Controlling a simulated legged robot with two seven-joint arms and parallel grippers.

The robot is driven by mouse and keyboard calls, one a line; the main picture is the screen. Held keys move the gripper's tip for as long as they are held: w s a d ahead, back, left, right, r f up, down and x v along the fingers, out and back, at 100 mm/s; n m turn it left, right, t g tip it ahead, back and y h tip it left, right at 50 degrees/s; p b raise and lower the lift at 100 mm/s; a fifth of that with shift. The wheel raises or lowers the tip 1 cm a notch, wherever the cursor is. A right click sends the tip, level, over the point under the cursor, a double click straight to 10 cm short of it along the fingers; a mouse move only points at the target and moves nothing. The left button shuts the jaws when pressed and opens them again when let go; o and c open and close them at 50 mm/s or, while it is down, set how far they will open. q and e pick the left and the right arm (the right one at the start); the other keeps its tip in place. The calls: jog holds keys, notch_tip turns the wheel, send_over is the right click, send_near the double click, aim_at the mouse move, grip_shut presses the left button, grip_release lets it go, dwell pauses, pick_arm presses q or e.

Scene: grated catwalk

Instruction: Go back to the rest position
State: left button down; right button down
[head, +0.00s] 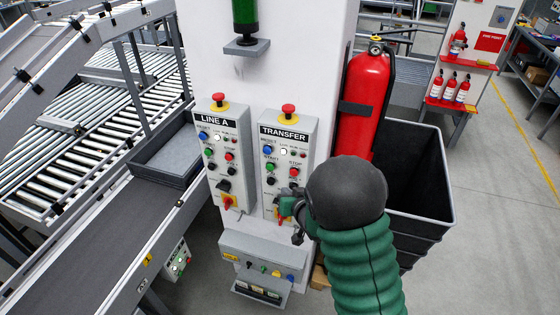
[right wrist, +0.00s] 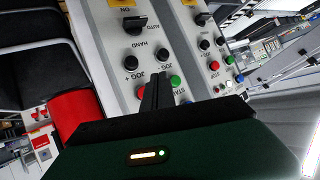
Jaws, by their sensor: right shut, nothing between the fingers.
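My right gripper (head: 292,208) is in front of the lower part of the TRANSFER control box (head: 283,150) in the head view. My green arm with its dark round joint hides part of the column and box edge. In the right wrist view the gripper (right wrist: 157,85) shows as dark fingers closed together with nothing between them. They point at the box panel (right wrist: 115,25), near its JOG buttons and black selector knob; I cannot tell whether they touch it. My left gripper is in neither view.
The LINE A box (head: 222,150) is mounted left of the TRANSFER box. A red fire extinguisher (head: 362,95) and a black bin (head: 425,212) stand at the right. A conveyor (head: 85,245) with a grey tray (head: 165,155) runs at the left. Open floor (head: 490,250) lies at the right.

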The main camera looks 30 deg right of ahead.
jog(key=s+a+f+n+g+y+b, duration=0.1)
jog(key=s+a+f+n+g+b, duration=0.1)
jog(key=s+a+f+g+b, duration=0.2)
jog(key=s+a+f+n+g+y+b, duration=0.1)
jog(key=s+a+f+n+g+b, duration=0.2)
jog(key=s+a+f+b, duration=0.8)
jog(key=s+f+g+b, duration=0.1)
jog(key=s+f+g, duration=0.1)
jog(key=s, duration=0.5)
jog(key=shift+a+f+y, duration=0.3)
jog(key=shift+f, duration=0.45)
jog(key=shift+d, duration=0.1)
